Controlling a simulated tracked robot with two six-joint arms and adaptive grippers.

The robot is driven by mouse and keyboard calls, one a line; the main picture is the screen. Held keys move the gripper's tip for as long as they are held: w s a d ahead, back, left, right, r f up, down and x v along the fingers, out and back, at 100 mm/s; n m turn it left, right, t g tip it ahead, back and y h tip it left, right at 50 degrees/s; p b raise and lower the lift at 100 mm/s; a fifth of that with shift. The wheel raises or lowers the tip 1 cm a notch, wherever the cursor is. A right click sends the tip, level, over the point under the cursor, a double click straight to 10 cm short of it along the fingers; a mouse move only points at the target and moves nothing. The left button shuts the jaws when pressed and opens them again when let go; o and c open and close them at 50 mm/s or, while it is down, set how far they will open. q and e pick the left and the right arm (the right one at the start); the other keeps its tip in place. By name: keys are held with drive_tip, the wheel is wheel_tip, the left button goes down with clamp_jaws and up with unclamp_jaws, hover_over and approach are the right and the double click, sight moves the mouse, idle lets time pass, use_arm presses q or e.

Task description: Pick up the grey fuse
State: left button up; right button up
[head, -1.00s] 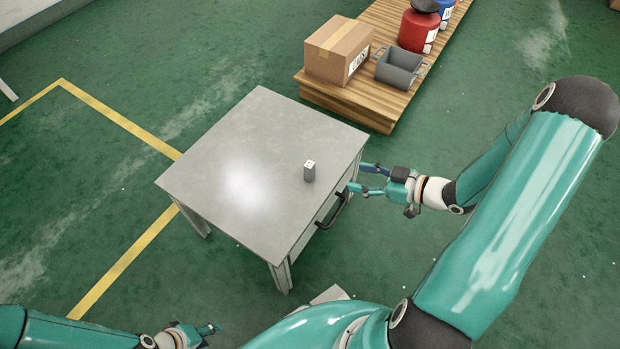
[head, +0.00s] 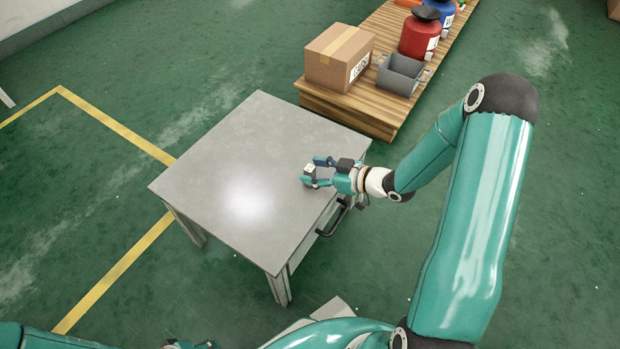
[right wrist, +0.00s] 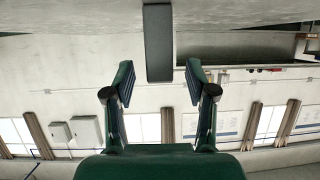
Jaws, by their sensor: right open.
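The grey fuse (head: 309,171) stands upright near the right edge of the grey table (head: 225,150). Its pale top shows in the head view; its lower part is partly hidden by my gripper. My right gripper (head: 316,172) is open over the table, with its fingertips at the fuse. In the right wrist view the fuse (right wrist: 158,45) hangs down from the top, since the picture is upside down, and lies in line with the gap between the open fingers (right wrist: 159,82). My left gripper (head: 196,345) shows only as a sliver at the bottom edge.
A wooden pallet (head: 345,108) behind the table holds a cardboard box (head: 338,55), a grey bin (head: 400,75), a red canister (head: 420,38) and a blue one (head: 443,10). The table has a dark handle (head: 335,220) on its right side. Most of the tabletop is bare.

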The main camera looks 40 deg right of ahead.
drive_tip(key=shift+x, duration=1)
drive_tip(key=shift+s, duration=0.1)
clamp_jaws()
